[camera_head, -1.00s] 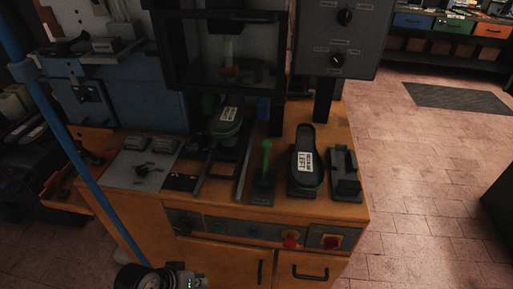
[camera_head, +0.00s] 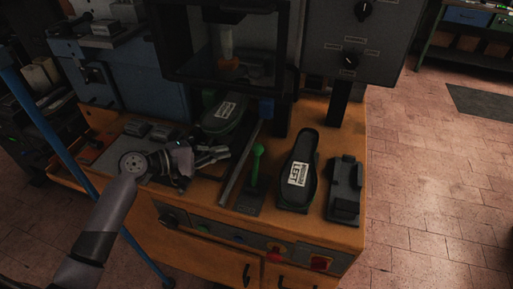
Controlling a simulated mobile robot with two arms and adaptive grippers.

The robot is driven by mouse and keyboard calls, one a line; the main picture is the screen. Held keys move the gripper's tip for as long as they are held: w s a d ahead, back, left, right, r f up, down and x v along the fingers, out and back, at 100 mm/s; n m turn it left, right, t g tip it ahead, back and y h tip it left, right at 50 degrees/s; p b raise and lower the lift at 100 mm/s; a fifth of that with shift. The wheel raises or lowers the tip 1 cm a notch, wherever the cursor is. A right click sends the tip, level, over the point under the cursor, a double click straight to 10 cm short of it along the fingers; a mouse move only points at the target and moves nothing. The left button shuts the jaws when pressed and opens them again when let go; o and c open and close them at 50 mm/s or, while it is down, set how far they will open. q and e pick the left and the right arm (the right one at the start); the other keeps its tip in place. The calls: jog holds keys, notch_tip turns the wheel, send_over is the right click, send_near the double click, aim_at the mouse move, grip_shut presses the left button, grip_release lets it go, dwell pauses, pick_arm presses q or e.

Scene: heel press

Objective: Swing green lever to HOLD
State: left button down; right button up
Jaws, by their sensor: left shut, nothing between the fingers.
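The green lever (camera_head: 256,165) stands roughly upright from its dark base plate (camera_head: 249,204) near the front of the orange bench. Lettering on the plate is too small to read, so I cannot make out a HOLD mark. My left gripper (camera_head: 222,154) is shut and empty. Its fingertips point right, a short way left of the green knob and apart from it. My left wrist and gripper hide part of the grey control panel behind them. My right gripper is not in view.
A black sole form labelled LEFT (camera_head: 298,172) stands right of the lever, with a dark bracket (camera_head: 345,188) beyond it. A metal rail (camera_head: 239,166) lies between gripper and lever. Another labelled form (camera_head: 223,115) sits under the press frame (camera_head: 285,60). A blue post (camera_head: 58,145) rises at left.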

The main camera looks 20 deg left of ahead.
aim_at(256, 166)
pick_arm(q)
jog(key=p+x, duration=0.3)
jog(key=x, duration=0.7)
jog(key=s, duration=0.1)
jog(key=s+r+p, duration=0.1)
jog(key=s+p, duration=0.1)
jog(key=s, duration=0.1)
jog(key=shift+d+r, duration=0.2)
jog(key=shift+d, duration=0.05)
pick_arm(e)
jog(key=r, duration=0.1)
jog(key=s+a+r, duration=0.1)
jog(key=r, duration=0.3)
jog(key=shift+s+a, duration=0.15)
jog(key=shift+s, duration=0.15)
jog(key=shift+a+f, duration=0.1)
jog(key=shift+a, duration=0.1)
